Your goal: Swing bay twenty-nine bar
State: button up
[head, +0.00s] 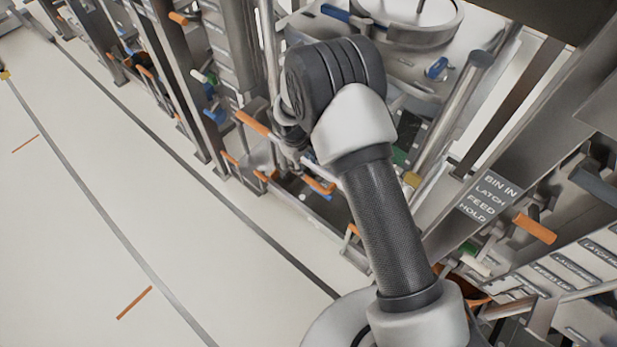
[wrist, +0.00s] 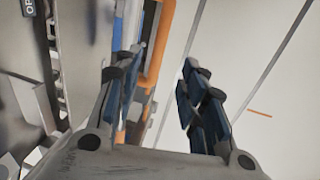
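My gripper (wrist: 160,72) is open in the wrist view, with a dark blue-padded finger on each side and a gap between them. An orange bar (wrist: 160,45) runs beyond the fingers, nearer the left finger; I cannot tell its distance, and nothing is visibly gripped. In the head view my arm's wrist hides most of the gripper. An orange-sleeved bar (head: 253,123) sticks out from the machine row just left of my wrist. I cannot read any bay number, so I cannot tell which bar belongs to bay twenty-nine.
A panel reading "BIN IN LATCH FEED HOLD" (head: 488,197) stands at right, with an orange handle (head: 535,229) beside it. Steel posts and frames crowd the top and right. The pale floor (head: 90,250) at left is open, with grey lines and short orange marks.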

aim_at(309, 179)
jog(key=f, duration=0.3)
jog(key=w+d+f+b, duration=0.1)
jog(key=f, duration=0.7)
jog(key=shift+w+d+f, duration=0.1)
jog(key=shift+w+d, duration=0.1)
jog(key=shift+w, duration=0.2)
jog(key=shift+c, duration=0.3)
grip_shut()
